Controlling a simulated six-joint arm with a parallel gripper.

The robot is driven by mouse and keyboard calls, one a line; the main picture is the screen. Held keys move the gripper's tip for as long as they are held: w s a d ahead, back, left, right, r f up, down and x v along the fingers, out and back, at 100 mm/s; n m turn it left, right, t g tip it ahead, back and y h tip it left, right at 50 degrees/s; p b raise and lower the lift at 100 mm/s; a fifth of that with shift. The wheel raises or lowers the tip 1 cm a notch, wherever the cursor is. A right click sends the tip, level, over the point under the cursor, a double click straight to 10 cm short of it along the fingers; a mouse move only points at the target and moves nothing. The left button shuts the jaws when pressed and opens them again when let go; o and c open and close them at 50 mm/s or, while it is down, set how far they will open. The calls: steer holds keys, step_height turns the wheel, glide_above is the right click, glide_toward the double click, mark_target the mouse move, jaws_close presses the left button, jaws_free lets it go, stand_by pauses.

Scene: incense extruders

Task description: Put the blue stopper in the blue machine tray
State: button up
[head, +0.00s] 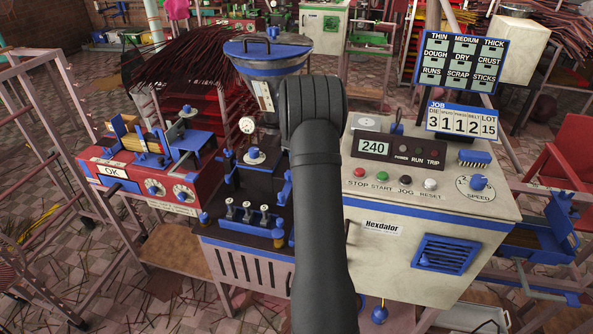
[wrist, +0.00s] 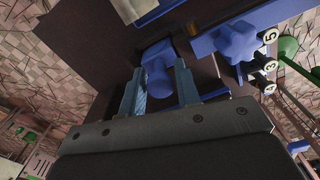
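In the wrist view my gripper (wrist: 161,66) has its two grey-blue fingers apart, one on each side of a blue knob-like piece (wrist: 158,57), which looks like the blue stopper. The piece sits against a dark surface. I cannot tell whether the fingers touch it. In the head view my arm hides the gripper and this piece. A blue-edged tray (head: 237,224) with several small dark-and-silver pieces is on the front of the dark machine, left of my arm. I cannot tell for sure whether this is the blue machine tray.
A star-shaped blue knob (wrist: 238,42) and numbered discs are close right of the fingers in the wrist view. The cream control cabinet (head: 430,215) stands right of my arm. A red machine (head: 150,180) with blue parts stands at the left. A blue-rimmed hopper (head: 268,52) rises behind.

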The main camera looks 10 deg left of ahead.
jaws_close()
steer(key=shift+r, duration=0.15)
step_height(320, 180, up, 18)
steer(key=f, duration=0.1)
steer(key=s+a+r+m, duration=0.1)
steer(key=s+a+m, duration=0.1)
steer(key=s+a, duration=0.3)
steer(key=s+a+m, duration=0.2)
steer(key=s+a, duration=0.3)
steer(key=s, duration=0.6)
steer(key=s+a+r+m, duration=0.1)
steer(key=s+a+m, duration=0.2)
steer(key=s+a, duration=0.2)
steer(key=s, duration=0.3)
steer(key=shift+s+r, duration=0.15)
steer(key=shift+r, duration=0.15)
